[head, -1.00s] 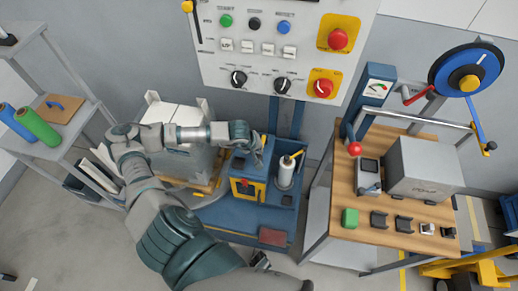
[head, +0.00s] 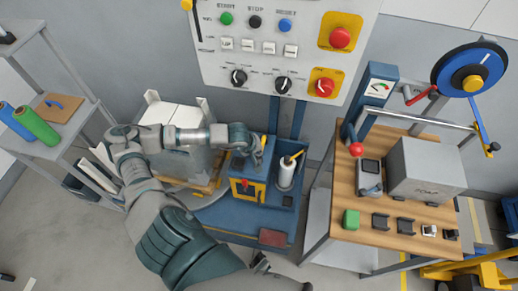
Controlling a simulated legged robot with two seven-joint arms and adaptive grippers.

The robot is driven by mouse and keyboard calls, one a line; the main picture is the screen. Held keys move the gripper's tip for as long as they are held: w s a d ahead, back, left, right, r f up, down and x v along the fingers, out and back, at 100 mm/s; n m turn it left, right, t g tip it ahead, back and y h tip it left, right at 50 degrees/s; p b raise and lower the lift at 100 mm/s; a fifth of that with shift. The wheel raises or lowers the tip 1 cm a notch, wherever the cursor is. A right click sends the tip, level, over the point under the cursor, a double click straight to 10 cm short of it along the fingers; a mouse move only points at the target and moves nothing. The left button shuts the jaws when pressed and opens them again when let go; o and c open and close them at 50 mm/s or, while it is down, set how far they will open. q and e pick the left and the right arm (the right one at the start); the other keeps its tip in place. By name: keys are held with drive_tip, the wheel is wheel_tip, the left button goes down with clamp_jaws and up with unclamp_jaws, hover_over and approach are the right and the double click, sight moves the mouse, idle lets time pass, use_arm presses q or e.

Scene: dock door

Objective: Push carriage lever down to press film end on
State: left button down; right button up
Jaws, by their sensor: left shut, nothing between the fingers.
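The blue carriage (head: 241,168) stands low on the blue machine base, with a yellow-framed front panel (head: 248,189) and a red part on it. A white film roll (head: 285,174) stands upright just right of it, with a yellow piece (head: 295,157) at its top. My left gripper (head: 258,158) reaches in from the left and is at the top of the carriage. Its fingers are shut with nothing between them. A small yellow part (head: 263,143) shows beside the fingers; I cannot tell whether it is the lever or whether they touch it. My right gripper is not in view.
A control panel (head: 285,50) with buttons and knobs hangs above the carriage. A wooden bench (head: 375,223) with a grey box (head: 425,170) and a red-knobbed lever (head: 356,149) stands to the right. A grey shelf (head: 75,125) with rolls is at the left.

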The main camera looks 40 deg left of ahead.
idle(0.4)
use_arm(q)
drive_tip(key=shift+w+a+r+p, duration=0.1)
drive_tip(key=shift+w+r+p, duration=0.1)
drive_tip(key=shift+r, duration=0.25)
drive_tip(key=shift+w+a+r+p, duration=0.1)
drive_tip(key=shift+r+p, duration=0.1)
drive_tip(key=shift+r, duration=0.2)
drive_tip(key=shift+w+a+r+p, duration=0.2)
drive_tip(key=shift+w+r+p, duration=0.1)
drive_tip(key=shift+r, duration=0.4)
drive_tip(key=shift+w+a+r+p, duration=0.15)
drive_tip(key=shift+w+r+p, duration=0.15)
drive_tip(key=shift+r, duration=0.35)
drive_tip(key=r, duration=0.1)
drive_tip(key=w+r+p, duration=0.1)
drive_tip(key=r, duration=0.1)
drive_tip(key=a+r+p, duration=0.1)
drive_tip(key=shift+w+r, duration=0.3)
drive_tip(key=shift+d, duration=0.1)
